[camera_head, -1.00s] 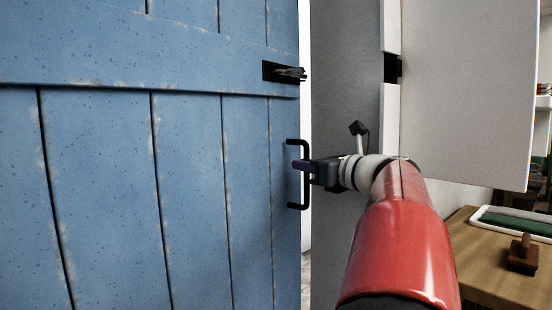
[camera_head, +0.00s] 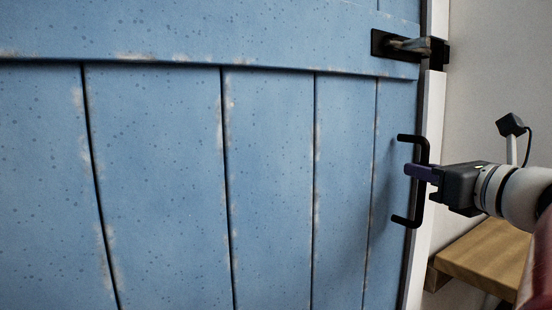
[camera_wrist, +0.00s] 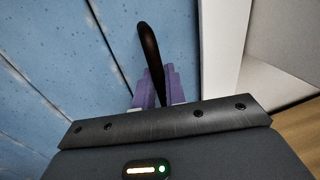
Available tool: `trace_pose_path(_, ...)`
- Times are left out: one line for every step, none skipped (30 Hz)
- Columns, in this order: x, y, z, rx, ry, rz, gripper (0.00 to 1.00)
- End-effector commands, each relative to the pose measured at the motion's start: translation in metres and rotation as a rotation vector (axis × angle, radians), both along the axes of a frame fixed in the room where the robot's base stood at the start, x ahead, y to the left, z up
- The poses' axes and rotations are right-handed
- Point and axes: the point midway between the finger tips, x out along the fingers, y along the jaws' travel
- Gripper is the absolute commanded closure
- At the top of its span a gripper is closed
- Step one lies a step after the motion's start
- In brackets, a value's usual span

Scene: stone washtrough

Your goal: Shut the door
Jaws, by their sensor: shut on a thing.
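The blue plank door (camera_head: 270,180) fills most of the head view, with worn paint along its seams. Its right edge lies close against the white door frame (camera_head: 433,110), and I cannot tell whether it is fully flush. A black latch (camera_head: 405,46) sits near the upper right edge of the door, level with a dark catch on the frame. My gripper (camera_head: 420,173) is shut on the black pull handle (camera_head: 424,150), at about its middle. In the wrist view, the purple fingers hold the dark handle (camera_wrist: 150,55) beside the blue planks.
A wooden table (camera_head: 485,255) stands at the lower right, beyond the frame and behind my arm. A pale wall (camera_head: 495,60) rises to the right of the door frame.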

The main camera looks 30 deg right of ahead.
Motion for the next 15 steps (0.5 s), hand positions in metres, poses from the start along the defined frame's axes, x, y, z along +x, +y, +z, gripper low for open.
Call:
trace_pose_path(-0.0064,0.0004,0.0003,-0.002,-0.002,-0.005,1.0)
trace_pose_path(-0.0069,0.0003,0.0004,-0.002,-0.003,-0.006,1.0)
trace_pose_path(-0.0075,0.0002,0.0005,-0.002,-0.003,-0.006,1.0)
trace_pose_path(-0.008,0.0001,0.0005,-0.002,-0.003,-0.007,1.0)
trace_pose_path(-0.0084,0.0,0.0007,-0.003,-0.004,-0.007,1.0)
trace_pose_path(-0.0088,-0.0001,0.0008,-0.003,-0.004,-0.008,0.87)
trace_pose_path(-0.0091,-0.0002,0.0009,-0.003,-0.004,-0.008,0.83)
trace_pose_path(-0.0089,-0.0003,0.0009,-0.003,-0.005,-0.008,0.79)
trace_pose_path(-0.0079,-0.0003,0.0007,-0.003,-0.004,-0.008,0.73)
trace_pose_path(-0.0066,-0.0004,0.0002,-0.002,-0.003,-0.008,0.71)
trace_pose_path(-0.0052,-0.0004,-0.0002,-0.002,-0.001,-0.007,0.71)
trace_pose_path(-0.0036,-0.0005,-0.0007,-0.002,0.0,-0.007,0.71)
trace_pose_path(-0.0027,-0.0005,-0.001,-0.002,0.001,-0.007,0.71)
trace_pose_path(-0.0022,-0.0006,-0.0012,-0.002,0.001,-0.006,0.71)
trace_pose_path(-0.0019,-0.0006,-0.0012,-0.002,0.002,-0.006,0.71)
